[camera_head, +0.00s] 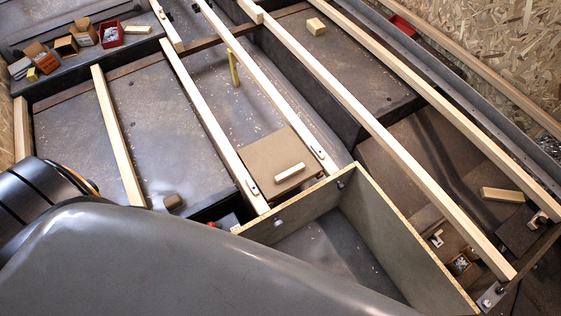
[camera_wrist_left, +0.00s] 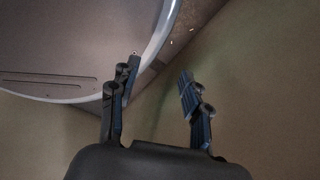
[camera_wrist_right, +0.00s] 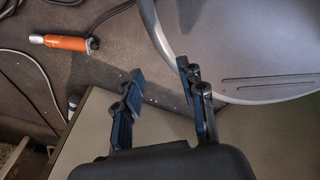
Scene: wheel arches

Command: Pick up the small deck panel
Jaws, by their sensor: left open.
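A small brown square panel (camera_head: 262,150), which looks like the small deck panel, lies between two pale timber battens in the middle of the head view. A short pale wood block (camera_head: 290,172) rests on its near part. My left gripper (camera_wrist_left: 158,72) is open with nothing between its fingers, in front of a plain brown-green surface. My right gripper (camera_wrist_right: 160,70) is open and empty, beside the edge of a similar greenish panel surface (camera_wrist_right: 95,130). Neither gripper shows in the head view, so their distance to the brown panel cannot be told.
Long pale battens (camera_head: 205,110) cross the framed floor. An open-topped board compartment (camera_head: 390,235) stands near the front. Small boxes and a red bin (camera_head: 110,34) sit at the back left. An orange-handled tool (camera_wrist_right: 65,42) and cables lie on the floor in the right wrist view.

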